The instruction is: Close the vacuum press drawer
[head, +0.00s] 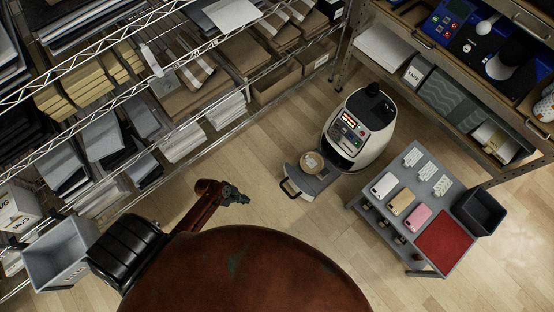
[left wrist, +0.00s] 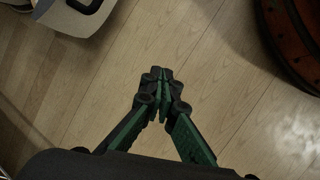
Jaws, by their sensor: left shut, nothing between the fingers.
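The vacuum press (head: 349,135) is a white and dark rounded machine with a lit panel, standing on the floor. Its drawer (head: 318,183) is pulled out toward the lower left, with a black handle (head: 290,188) on its front. A round brown item (head: 311,161) sits on the drawer. My left gripper (head: 243,199) is shut and empty, to the left of the handle and apart from it. In the left wrist view the closed fingertips (left wrist: 160,74) are over bare floor, and the drawer front (left wrist: 72,20) with its handle (left wrist: 86,5) shows at the upper left. My right gripper is not in view.
A wire shelf rack with boxes (head: 190,90) runs along the left. A grey cart (head: 432,210) with phones and a red mat stands right of the press. A grey bin (head: 60,255) is at the lower left. Floor between my left gripper and the drawer is clear.

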